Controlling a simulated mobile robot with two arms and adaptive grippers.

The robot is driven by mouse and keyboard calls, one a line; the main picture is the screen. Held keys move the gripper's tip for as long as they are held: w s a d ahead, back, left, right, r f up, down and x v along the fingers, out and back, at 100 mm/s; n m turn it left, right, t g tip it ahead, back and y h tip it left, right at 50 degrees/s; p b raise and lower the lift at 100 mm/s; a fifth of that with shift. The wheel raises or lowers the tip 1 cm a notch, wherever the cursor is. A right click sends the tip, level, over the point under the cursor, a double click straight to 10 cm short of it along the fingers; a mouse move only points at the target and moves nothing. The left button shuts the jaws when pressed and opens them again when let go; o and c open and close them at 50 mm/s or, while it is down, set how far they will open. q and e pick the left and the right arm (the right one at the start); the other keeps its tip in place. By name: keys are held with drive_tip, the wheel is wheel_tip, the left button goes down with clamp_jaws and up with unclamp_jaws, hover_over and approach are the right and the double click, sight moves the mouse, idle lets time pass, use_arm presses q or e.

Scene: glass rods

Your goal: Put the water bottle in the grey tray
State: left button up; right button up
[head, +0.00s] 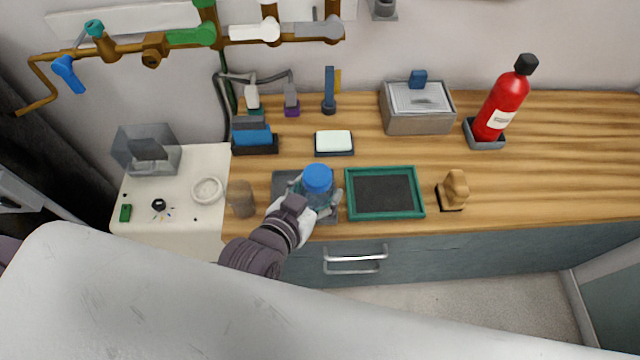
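The water bottle (317,180) has a blue cap and a clear bluish body, and it looks upright. A flat dark grey tray (283,181) shows behind and beside it, near the front edge of the wooden counter. The bottle appears over this tray, but its base is hidden, so I cannot tell whether it touches. My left gripper (315,205) is at the bottle's body from the front, with fingers around its sides. I cannot tell whether they press on it. My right gripper is not in view.
A green-framed tray (385,214) stands close to the right of the bottle, with a wooden figure (455,188) beyond. A brown cup (241,199) is at the left. A soap dish (334,142), grey box (418,109) and red extinguisher (501,105) stand behind. The counter's right is clear.

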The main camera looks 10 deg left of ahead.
use_arm(q)
drive_tip(key=shift+s+d+h+p, duration=0.45)
drive_tip(key=shift+s+d, duration=0.3)
drive_tip(key=shift+s, duration=0.2)
drive_tip(key=w+a+f, duration=0.2)
drive_tip(key=shift+w+a, duration=0.2)
drive_tip(key=shift+w, duration=0.1)
drive_tip(key=w+a+f, duration=0.1)
drive_tip(key=w+f, duration=0.1)
drive_tip(key=f, duration=0.1)
drive_tip(key=w+a+f, duration=0.2)
drive_tip(key=f, duration=0.1)
drive_tip(key=w+a+f+p, duration=0.1)
drive_tip(key=w+f, duration=0.1)
drive_tip(key=f, duration=0.1)
drive_tip(key=shift+w+a, duration=0.25)
drive_tip(key=shift+a, duration=0.05)
drive_tip(key=shift+f, duration=0.2)
drive_tip(key=o, duration=1.3)
drive_tip(key=shift+o, duration=0.2)
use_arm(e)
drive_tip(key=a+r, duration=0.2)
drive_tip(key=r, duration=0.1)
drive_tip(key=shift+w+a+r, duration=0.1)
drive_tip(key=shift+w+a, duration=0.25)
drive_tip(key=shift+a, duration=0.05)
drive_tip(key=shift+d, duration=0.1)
